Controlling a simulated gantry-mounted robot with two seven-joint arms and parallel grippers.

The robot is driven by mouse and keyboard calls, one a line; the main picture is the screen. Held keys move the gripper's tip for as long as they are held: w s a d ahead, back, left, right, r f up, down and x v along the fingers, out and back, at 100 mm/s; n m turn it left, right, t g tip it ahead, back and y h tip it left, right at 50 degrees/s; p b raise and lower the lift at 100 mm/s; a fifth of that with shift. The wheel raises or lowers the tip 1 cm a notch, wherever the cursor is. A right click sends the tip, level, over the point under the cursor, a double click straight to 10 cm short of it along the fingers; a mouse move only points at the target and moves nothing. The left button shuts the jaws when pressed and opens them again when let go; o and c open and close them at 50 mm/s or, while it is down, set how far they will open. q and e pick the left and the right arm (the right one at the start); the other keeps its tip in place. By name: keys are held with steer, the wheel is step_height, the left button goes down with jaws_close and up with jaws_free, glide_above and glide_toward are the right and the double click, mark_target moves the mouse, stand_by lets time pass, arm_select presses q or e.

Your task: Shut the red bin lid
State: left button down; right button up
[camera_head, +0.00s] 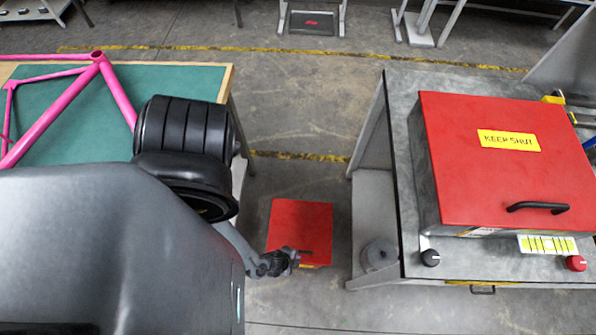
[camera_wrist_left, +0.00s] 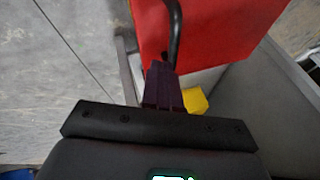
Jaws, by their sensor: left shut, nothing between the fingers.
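The red bin lid (camera_head: 305,222) is low down between the two tables in the head view, with a dark handle near its front edge. It also shows in the left wrist view (camera_wrist_left: 225,30), with the black handle (camera_wrist_left: 176,30) curving across its left part. I cannot tell whether the lid is fully down. My left gripper (camera_head: 289,260) is at the lid's front edge, shut and empty. In the left wrist view its closed fingers (camera_wrist_left: 162,82) overlap the handle's lower end; contact is unclear. My right gripper is not in view.
A grey bench (camera_head: 408,250) at right carries a large red-topped box (camera_head: 475,180) labelled KEEP SHUT. A green-topped table (camera_head: 205,80) at left holds a pink bicycle frame (camera_head: 119,95). Concrete floor (camera_head: 300,175) is open behind the bin.

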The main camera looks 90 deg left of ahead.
arm_select(q)
steer(key=s+d+r, duration=0.4)
steer(key=s+d, duration=0.2)
steer(key=d, duration=0.1)
steer(key=w+a+r+n+t+h, duration=0.1)
steer(key=w+a+r+n, duration=0.15)
steer(key=w+r, duration=0.95)
steer(key=w+a+r+n+h, duration=0.15)
steer(key=w+a+r, duration=0.25)
steer(key=w+r, duration=0.75)
steer(key=s+r+g+p, duration=0.1)
steer(key=s+r+p, duration=0.1)
steer(key=r+p, duration=1.3)
steer(key=s+a+r+m+g+p, duration=0.1)
steer(key=s+r+p, duration=0.2)
steer(key=r+p, duration=1.3)
step_height(320, 180, up, 14)
steer(key=shift+a+r, duration=0.15)
steer(key=shift+r, duration=0.1)
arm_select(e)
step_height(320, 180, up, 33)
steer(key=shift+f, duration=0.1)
